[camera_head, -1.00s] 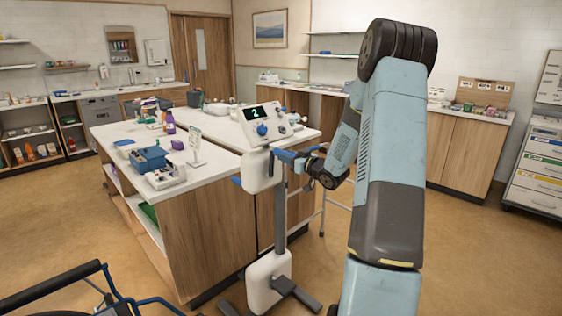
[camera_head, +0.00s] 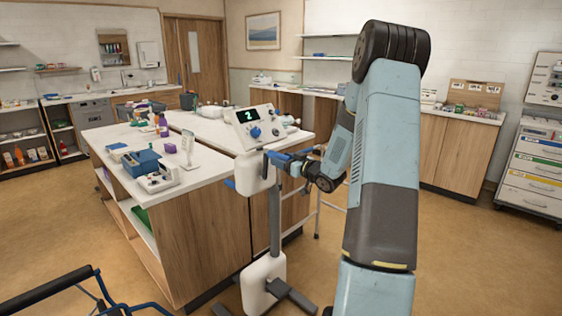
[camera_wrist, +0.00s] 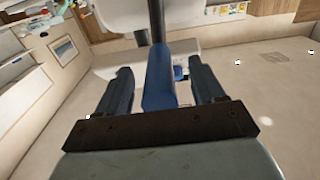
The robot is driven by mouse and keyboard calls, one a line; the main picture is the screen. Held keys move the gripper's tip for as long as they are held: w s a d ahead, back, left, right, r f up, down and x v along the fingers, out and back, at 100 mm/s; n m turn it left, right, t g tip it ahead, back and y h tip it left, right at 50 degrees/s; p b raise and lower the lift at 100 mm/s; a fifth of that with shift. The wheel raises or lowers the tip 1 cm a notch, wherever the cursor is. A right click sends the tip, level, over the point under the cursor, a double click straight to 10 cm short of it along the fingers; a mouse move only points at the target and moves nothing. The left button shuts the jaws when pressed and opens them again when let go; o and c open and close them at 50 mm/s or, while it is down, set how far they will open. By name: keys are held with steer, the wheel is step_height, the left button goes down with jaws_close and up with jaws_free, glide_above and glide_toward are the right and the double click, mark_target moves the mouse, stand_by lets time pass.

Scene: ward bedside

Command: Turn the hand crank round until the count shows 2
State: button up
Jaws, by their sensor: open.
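The count display (camera_head: 248,115) on the white stand's console (camera_head: 258,127) shows a green 2. Below it, a blue hand crank part (camera_head: 277,157) sticks out from the side of the stand's white housing (camera_head: 254,175). My gripper (camera_head: 292,162) is at the crank in the head view. In the wrist view, the blue crank handle (camera_wrist: 158,80) lies between the two open fingers of my gripper (camera_wrist: 163,82), with a visible gap on each side. The crank's inner end is partly hidden.
A blue-framed walker (camera_head: 70,292) is at the lower left. Open floor (camera_head: 480,260) lies to the right.

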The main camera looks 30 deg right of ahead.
steer(key=shift+v, duration=2.95)
steer(key=s+a+r+m+g+h, duration=0.1)
steer(key=s+a+r+g+h, duration=0.25)
steer(key=r, duration=0.25)
steer(key=s+a+r+m+g+h, duration=0.2)
steer(key=s+a+r+h, duration=0.3)
steer(key=r, duration=0.2)
steer(key=s+a+g, duration=0.2)
steer(key=s+a, duration=0.2)
steer(key=s, duration=0.5)
steer(key=s+a+g+y, duration=0.1)
steer(key=s+a+g, duration=0.1)
steer(key=s+a, duration=0.3)
steer(key=s+a+m+g+y, duration=0.1)
steer(key=s+a, duration=0.3)
steer(key=s, duration=0.9)
steer(key=shift+s+a+r+g, duration=0.15)
steer(key=shift+s+r+g, duration=0.2)
steer(key=shift+s+g, duration=0.1)
